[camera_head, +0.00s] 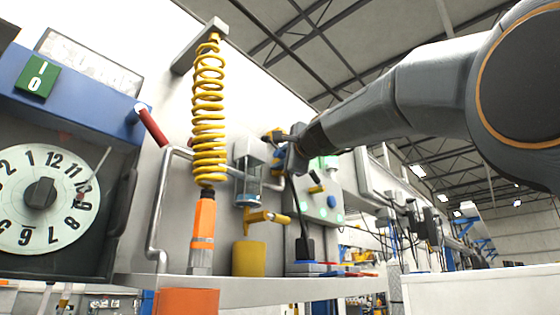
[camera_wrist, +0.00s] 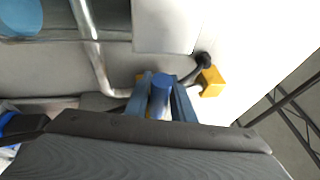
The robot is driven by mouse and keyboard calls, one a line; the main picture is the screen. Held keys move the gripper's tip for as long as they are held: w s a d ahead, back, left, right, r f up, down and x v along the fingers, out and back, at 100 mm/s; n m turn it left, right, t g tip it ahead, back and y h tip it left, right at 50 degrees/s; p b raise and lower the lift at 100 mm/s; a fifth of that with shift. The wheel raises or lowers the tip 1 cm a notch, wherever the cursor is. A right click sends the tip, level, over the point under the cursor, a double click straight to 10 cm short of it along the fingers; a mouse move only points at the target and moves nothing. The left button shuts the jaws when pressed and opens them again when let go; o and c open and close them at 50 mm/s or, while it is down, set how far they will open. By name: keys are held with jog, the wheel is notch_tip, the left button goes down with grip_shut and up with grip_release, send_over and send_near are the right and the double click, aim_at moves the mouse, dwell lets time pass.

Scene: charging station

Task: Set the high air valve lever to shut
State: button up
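The high air valve appears to be the yellow fitting (camera_head: 272,135) at the top of the air unit on the wall panel, partly hidden behind my gripper (camera_head: 291,150). In the wrist view, a blue cylindrical lever handle (camera_wrist: 161,92) lies between the two fingers of my gripper (camera_wrist: 163,100). The fingers sit close against both sides of the handle and look shut on it. A yellow block (camera_wrist: 211,82) with a dark knob is just right of the fingers. The lever's pivot is hidden.
A lower yellow valve (camera_head: 266,216) sits under the clear filter bowl (camera_head: 248,185). A yellow coiled hose (camera_head: 208,110), a bent grey pipe (camera_head: 160,210) and a red-handled lever (camera_head: 152,126) stand to the left. A dial (camera_head: 42,195) is at far left.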

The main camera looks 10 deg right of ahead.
jog(key=shift+o, duration=1.2)
jog(key=b+v, duration=0.4)
jog(key=v, duration=0.3)
jog(key=shift+s+d, duration=0.15)
jog(key=shift+s, duration=0.25)
jog(key=shift+f, duration=0.1)
